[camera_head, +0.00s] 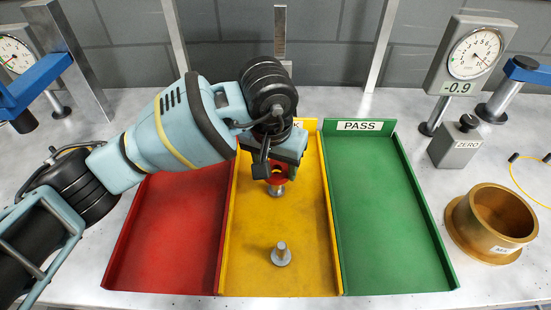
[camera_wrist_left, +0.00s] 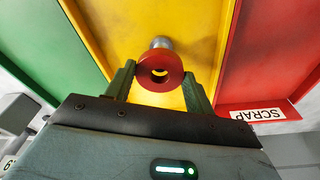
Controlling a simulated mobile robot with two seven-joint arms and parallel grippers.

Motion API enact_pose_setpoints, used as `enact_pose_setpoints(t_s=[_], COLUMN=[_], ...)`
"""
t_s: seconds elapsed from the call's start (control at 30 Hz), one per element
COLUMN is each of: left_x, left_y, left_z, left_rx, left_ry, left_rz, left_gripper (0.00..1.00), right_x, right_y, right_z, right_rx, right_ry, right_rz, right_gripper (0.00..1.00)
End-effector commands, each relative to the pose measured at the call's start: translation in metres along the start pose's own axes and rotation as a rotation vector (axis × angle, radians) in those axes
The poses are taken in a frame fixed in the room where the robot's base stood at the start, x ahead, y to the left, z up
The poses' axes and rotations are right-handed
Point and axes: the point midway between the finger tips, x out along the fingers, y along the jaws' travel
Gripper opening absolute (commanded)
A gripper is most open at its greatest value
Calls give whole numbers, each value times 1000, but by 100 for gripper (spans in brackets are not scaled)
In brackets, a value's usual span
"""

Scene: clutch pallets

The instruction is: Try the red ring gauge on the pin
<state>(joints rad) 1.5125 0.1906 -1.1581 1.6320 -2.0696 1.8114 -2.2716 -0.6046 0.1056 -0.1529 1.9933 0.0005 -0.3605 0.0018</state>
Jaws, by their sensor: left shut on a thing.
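My left gripper (camera_head: 277,175) is shut on the red ring gauge (camera_head: 278,179), above the back half of the yellow tray. In the left wrist view, the red ring (camera_wrist_left: 160,72) sits between the two green fingertips, and yellow floor shows through its hole. A grey metal pin (camera_head: 277,190) shows just below the ring, partly hidden by it. A grey pin (camera_wrist_left: 160,42) also shows just beyond the ring in the wrist view; the ring is not around it. A second grey pin (camera_head: 281,255) stands upright in the front of the yellow tray. My right gripper is out of view.
The yellow tray (camera_head: 305,277) lies between a red tray (camera_head: 175,240), labelled SCRAP in the wrist view, and a green PASS tray (camera_head: 390,220). To the right are a brass cup (camera_head: 490,222), a ZERO block (camera_head: 455,145) and a dial gauge (camera_head: 473,52) reading -0.9.

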Motion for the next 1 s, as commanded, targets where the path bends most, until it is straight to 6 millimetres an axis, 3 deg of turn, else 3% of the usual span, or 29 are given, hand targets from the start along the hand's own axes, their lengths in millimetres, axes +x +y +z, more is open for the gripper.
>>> enact_pose_setpoints(t_s=[1.0], left_x=[-1], left_y=[0], left_z=[1], left_rx=[0], left_ry=[1], left_rz=[1], left_gripper=[25], right_x=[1], right_y=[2], right_z=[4], right_rx=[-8], right_ry=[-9], right_rz=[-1], right_gripper=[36])
